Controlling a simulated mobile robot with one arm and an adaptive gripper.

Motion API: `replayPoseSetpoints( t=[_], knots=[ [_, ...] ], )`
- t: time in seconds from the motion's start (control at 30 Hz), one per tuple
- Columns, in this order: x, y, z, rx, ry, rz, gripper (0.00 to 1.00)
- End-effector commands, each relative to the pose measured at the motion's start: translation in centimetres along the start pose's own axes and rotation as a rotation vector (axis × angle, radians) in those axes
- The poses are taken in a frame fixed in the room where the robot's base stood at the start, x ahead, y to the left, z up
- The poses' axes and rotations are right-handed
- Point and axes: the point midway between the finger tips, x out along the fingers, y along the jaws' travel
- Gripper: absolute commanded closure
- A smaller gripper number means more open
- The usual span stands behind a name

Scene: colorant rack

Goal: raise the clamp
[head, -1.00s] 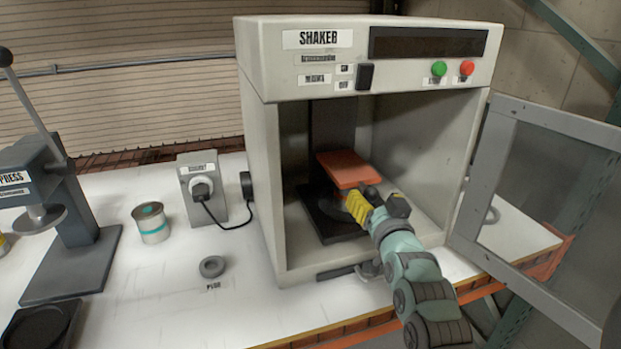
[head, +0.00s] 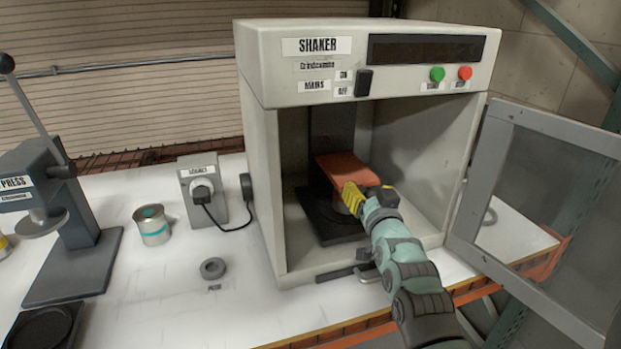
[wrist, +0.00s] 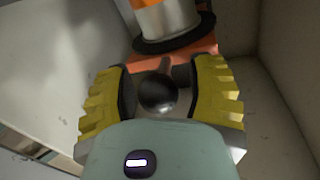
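The orange clamp plate (head: 340,168) is inside the open shaker cabinet (head: 259,190), above a dark base plate (head: 318,222). In the wrist view the orange clamp (wrist: 203,66) carries a short stem with a round black knob (wrist: 158,92). My gripper (head: 364,197) is at the clamp's front edge. In the wrist view its yellow fingers (wrist: 162,78) stand open on both sides of the knob, with gaps visible. A metallic cylinder with orange on it (wrist: 168,18) and a dark rim lies beyond, partly out of frame. My gripper hides part of the clamp's front in the head view.
The shaker door (head: 480,190) stands open to the right, and the cabinet walls are close around my gripper. A can (head: 152,226), a socket box (head: 186,178), a dark ring (head: 213,268) and a press (head: 72,225) are on the white table to the left.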

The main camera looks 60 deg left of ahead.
Motion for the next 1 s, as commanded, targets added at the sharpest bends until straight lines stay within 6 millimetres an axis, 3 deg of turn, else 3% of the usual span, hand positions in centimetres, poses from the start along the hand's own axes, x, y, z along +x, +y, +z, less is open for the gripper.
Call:
replayPoseSetpoints(
  t=[0.07,0.5,0.87,1.0],
  knots=[
    [0.0,0.0,0.0,0.000,0.000,0.000,0.54],
    [0.0,0.1,0.0,0.000,0.000,0.001,1.00],
    [0.0,0.1,-0.2,-0.001,0.002,0.002,1.00],
    [0.1,-0.2,-1.4,0.001,0.008,0.001,1.00]
  ],
)
